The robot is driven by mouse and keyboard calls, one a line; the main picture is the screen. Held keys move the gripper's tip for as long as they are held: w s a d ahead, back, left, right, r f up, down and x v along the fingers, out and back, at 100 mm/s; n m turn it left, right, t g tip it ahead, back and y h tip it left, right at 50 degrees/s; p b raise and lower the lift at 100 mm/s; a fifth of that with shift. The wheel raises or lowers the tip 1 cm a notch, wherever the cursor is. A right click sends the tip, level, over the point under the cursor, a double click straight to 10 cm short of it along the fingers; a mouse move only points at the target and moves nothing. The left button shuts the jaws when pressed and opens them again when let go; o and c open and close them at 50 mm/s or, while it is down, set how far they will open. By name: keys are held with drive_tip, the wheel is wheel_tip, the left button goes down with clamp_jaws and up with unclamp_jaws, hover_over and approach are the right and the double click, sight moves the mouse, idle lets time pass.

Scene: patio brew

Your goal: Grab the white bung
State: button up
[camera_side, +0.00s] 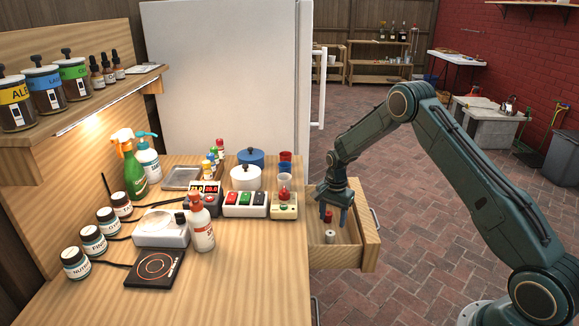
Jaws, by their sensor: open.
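A small white bung (330,237) stands in the open wooden drawer (371,252). Behind it in the drawer is a small red bung (328,216). My gripper (333,219) points down into the drawer with its blue fingers apart. The red bung shows between the fingers in this view. The white bung is just in front of and below the fingertips, apart from them as far as I can see. I cannot tell the exact depth between fingers and bungs.
The worktop (255,290) left of the drawer holds a red-capped bottle (201,225), a hot plate (155,268), a switch box (245,203) and pots. A white fridge (228,75) stands behind.

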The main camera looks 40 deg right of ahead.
sight(330, 232)
drive_tip(key=shift+f, duration=1.05)
drive_tip(key=shift+f, duration=0.1)
drive_tip(key=shift+a+f, duration=0.15)
drive_tip(key=shift+f, duration=2.35)
drive_tip(key=c, duration=1)
